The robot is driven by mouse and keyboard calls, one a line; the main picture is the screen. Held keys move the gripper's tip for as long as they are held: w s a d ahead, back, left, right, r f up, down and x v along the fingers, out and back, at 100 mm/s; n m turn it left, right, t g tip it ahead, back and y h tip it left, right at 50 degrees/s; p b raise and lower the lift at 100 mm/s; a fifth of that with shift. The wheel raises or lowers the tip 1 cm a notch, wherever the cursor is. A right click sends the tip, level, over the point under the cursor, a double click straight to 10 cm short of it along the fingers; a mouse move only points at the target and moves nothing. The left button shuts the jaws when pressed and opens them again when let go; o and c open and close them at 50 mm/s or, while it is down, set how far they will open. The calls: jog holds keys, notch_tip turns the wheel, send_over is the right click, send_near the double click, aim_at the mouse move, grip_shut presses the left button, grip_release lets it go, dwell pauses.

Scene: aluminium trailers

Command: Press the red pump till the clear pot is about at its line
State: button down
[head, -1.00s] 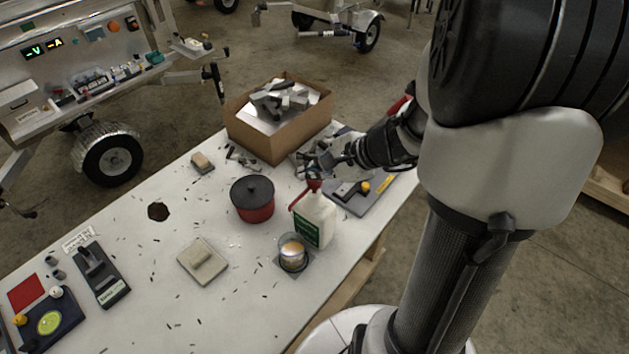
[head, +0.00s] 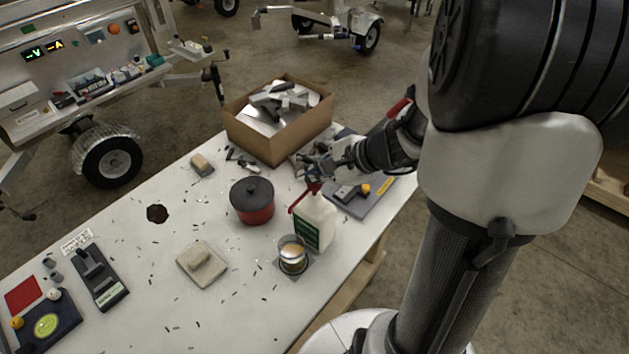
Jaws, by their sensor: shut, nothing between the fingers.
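A white bottle with a green label (head: 313,228) stands upright on the table. Its red pump (head: 307,197) is on top, with the spout pointing left toward the clear pot. The clear pot (head: 292,254) stands on a dark square mat in front of the bottle, with amber-coloured contents in it. The contents' level against its line is too small to tell. My gripper (head: 313,178) is shut and empty, pointing down just above the pump's head. Whether it touches the pump I cannot tell.
A red lidded pot (head: 252,200) stands left of the bottle. A cardboard box (head: 277,120) of metal parts is behind. A grey board with a yellow-handled tool (head: 362,192) lies right of the bottle. A beige block (head: 202,263) lies front left. Small dark scraps litter the table.

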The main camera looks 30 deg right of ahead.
aim_at(313, 185)
jog(key=shift+f+b, duration=0.7)
jog(key=shift+f, duration=0.05)
dwell(0.4)
jog(key=shift+r, duration=0.15)
jog(key=shift+r+p, duration=1.2)
jog(key=shift+r, duration=0.15)
notch_tip(313, 185, up, 5)
jog(key=p, duration=0.4)
dwell(0.5)
